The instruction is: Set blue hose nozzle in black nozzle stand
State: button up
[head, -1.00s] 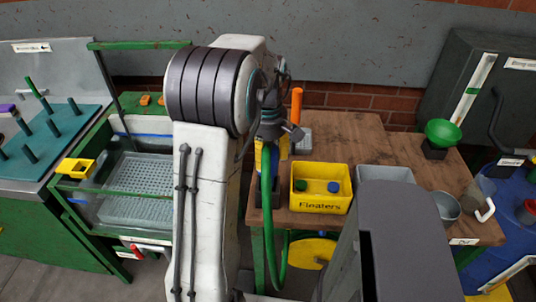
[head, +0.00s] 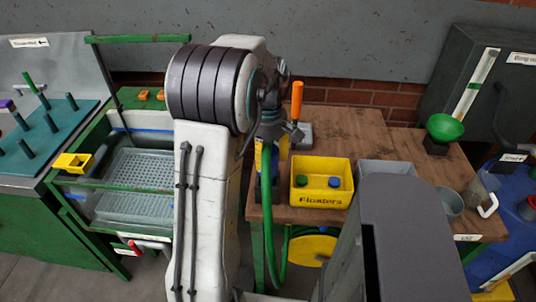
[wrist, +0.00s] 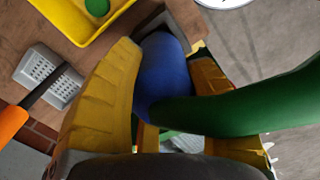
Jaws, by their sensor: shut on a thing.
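The blue hose nozzle (wrist: 163,75) is held between the yellow fingers of my gripper (wrist: 163,55), with its green hose (wrist: 250,103) running off to the right in the wrist view. In the head view the green hose (head: 267,200) hangs in a loop over the table's front edge, and my gripper (head: 271,155) is partly hidden by my arm. The black nozzle stand (wrist: 186,22) shows as a dark block at the nozzle's far end, at the table edge. I cannot tell whether the nozzle's end is inside the stand or only above it.
A yellow floaters bin (head: 321,203) with a green and a blue piece stands close to the right of my gripper. A wash basin (head: 140,185) lies left of my arm.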

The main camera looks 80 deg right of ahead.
jog(key=shift+f, duration=0.35)
dwell(0.3)
jog(key=shift+f+b, duration=0.55)
jog(key=shift+b, duration=0.05)
jog(key=shift+f+b, duration=0.45)
jog(key=shift+f, duration=0.15)
dwell(0.7)
jog(key=o, duration=1.2)
notch_tip(320, 180, up, 12)
jog(key=shift+r, duration=0.1)
dwell(0.8)
